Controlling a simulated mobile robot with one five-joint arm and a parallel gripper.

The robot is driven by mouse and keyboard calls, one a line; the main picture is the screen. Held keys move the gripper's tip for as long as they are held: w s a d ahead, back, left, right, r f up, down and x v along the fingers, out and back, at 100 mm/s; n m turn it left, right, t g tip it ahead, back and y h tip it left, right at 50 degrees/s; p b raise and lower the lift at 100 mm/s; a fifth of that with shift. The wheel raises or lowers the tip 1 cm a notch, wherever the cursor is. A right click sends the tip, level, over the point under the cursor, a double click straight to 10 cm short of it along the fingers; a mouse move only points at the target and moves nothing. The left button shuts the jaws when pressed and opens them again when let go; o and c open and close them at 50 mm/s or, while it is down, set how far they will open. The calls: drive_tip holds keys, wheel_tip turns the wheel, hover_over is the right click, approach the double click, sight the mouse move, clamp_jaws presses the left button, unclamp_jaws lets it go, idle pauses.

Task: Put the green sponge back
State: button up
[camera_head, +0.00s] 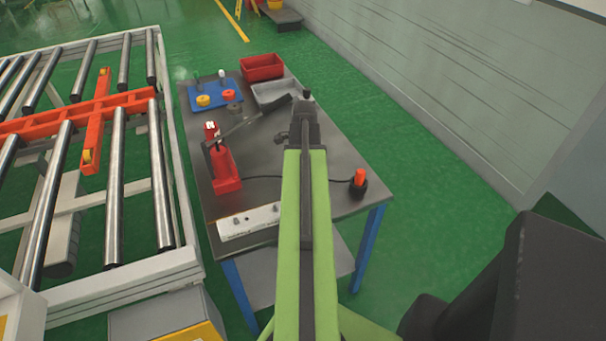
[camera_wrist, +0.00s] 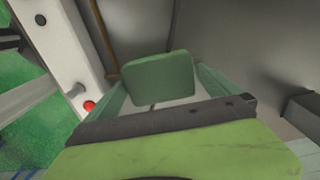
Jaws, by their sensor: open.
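The green sponge (camera_wrist: 157,78) shows in the wrist view as a rounded green block, above a grey surface and between the two pale green fingers of my gripper (camera_wrist: 161,80). The fingers stand apart on either side of it. A narrow gap shows between the sponge and the right finger; whether the left finger touches it, I cannot tell. Whether the sponge rests on the surface is also unclear. In the head view my green arm reaches over the table (camera_head: 270,160), and the sponge and fingertips are hidden behind it.
On the table are a red bin (camera_head: 262,67), a grey tray (camera_head: 277,93), a blue mat (camera_head: 214,102) with small rings, a red tool (camera_head: 224,170), a white strip (camera_head: 249,223) and an orange-topped button (camera_head: 359,177). A roller conveyor (camera_head: 112,170) stands left.

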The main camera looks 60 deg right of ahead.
wheel_tip(320, 180, up, 12)
drive_tip(key=p, duration=1.1)
drive_tip(key=shift+f, duration=0.1)
